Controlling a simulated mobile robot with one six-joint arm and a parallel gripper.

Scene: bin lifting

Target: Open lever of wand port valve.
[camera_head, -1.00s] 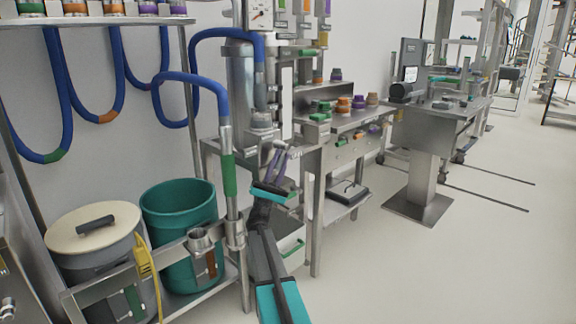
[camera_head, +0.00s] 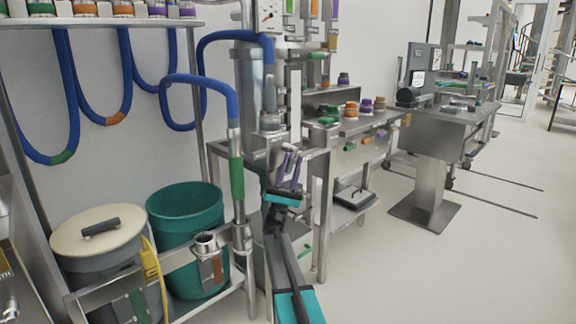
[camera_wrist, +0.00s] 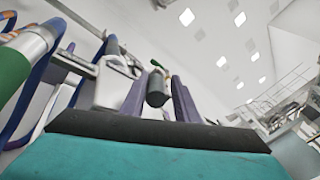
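My gripper (camera_head: 291,152) has purple fingers and stands upright in front of the metal vessel (camera_head: 246,82) in the head view. In the wrist view my gripper (camera_wrist: 160,92) has its two fingers apart. A dark cylindrical piece (camera_wrist: 157,90) shows between them; I cannot tell if it is the valve lever, or whether the fingers touch it. The wand (camera_head: 237,182), with a green grip and blue hose, stands upright left of my gripper. Its green grip (camera_wrist: 12,75) is at the left of the wrist view. The valve lever is not clearly identifiable in the head view.
A teal bin (camera_head: 182,212) and a lidded grey bin (camera_head: 98,255) stand at the lower left behind a metal frame. A steel table (camera_head: 350,128) with coloured fittings is right of my arm. Open floor (camera_head: 480,240) lies to the right.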

